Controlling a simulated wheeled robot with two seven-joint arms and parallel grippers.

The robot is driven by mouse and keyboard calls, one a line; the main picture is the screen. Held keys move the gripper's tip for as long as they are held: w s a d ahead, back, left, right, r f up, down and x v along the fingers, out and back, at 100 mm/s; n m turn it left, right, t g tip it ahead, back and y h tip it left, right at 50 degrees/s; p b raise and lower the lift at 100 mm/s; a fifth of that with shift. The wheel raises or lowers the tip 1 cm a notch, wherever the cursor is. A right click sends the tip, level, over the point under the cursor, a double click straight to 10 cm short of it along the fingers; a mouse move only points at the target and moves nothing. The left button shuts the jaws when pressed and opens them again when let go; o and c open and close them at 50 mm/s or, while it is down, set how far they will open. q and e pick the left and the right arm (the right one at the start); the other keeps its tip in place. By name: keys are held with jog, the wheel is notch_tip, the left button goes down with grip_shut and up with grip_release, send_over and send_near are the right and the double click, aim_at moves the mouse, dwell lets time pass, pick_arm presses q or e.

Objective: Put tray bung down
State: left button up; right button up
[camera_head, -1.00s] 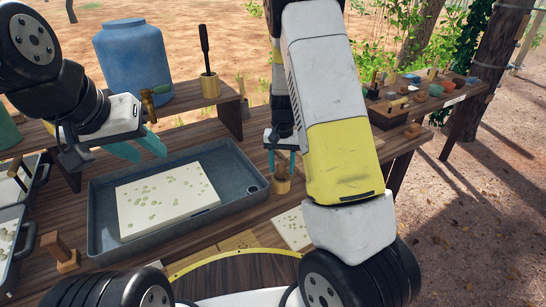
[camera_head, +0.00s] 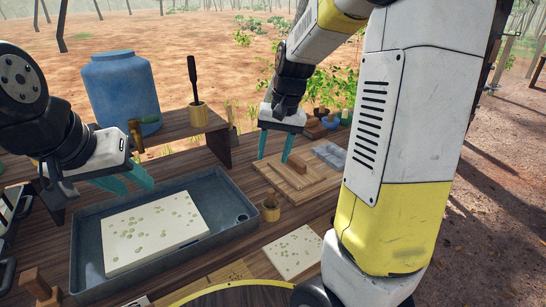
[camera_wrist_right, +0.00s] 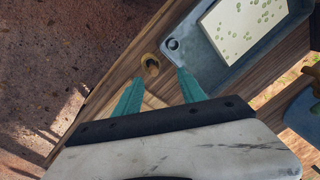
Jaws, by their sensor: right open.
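A small round wooden cup (camera_head: 270,209) stands on the table just right of the blue-grey tray (camera_head: 165,272). It also shows in the right wrist view (camera_wrist_right: 151,64), below the fingertips. I cannot make out the tray bung separately; whether it is in the cup is unclear. The tray has a round drain fitting (camera_head: 241,217) in its right corner, near the cup. My right gripper (camera_head: 275,150) is open and empty, raised beyond the cup. My left gripper (camera_head: 131,183) is open over the tray's back left edge, with nothing visible between its fingers.
A spotted white sheet (camera_head: 155,232) lies in the tray and another spotted square (camera_head: 293,251) lies on the table. A wooden board with a handle (camera_head: 285,182) is at the back right. A blue barrel (camera_head: 120,90) and a tool in a wooden pot (camera_head: 198,116) stand behind.

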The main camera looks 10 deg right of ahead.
jog(key=s+a+r+n+t, duration=0.1)
jog(key=s+r+n+t, duration=0.2)
jog(key=s, duration=1.4)
notch_tip(320, 180, up, 5)
jog(key=shift+s+a+f+t, duration=0.2)
jog(key=shift+s+t, duration=0.15)
jog(key=shift+t, duration=0.45)
